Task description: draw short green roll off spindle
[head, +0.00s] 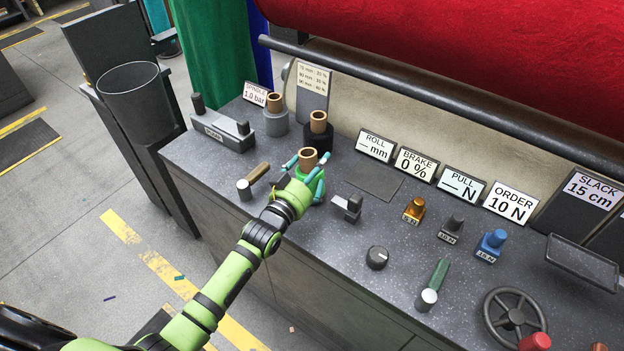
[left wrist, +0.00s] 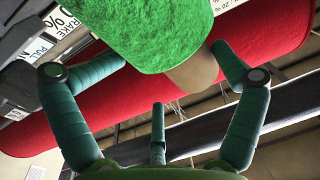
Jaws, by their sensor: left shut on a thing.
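The short green roll (head: 317,188) with its brown core (head: 308,157) stands upright on the left part of the counter, in front of two other short rolls. My left gripper (head: 303,171) is shut on it, with its teal fingers around the roll's side. In the left wrist view the green felt (left wrist: 150,30) and the end of its core (left wrist: 193,73) show large between the fingers (left wrist: 157,75). The spindle is hidden by the roll and my gripper, so I cannot tell how far the roll sits on it. My right gripper is not in view.
A grey roll (head: 276,122) and a black roll (head: 319,136) stand close behind. A large red roll (head: 480,50) hangs above the back. A dark bin (head: 135,100) stands left of the counter.

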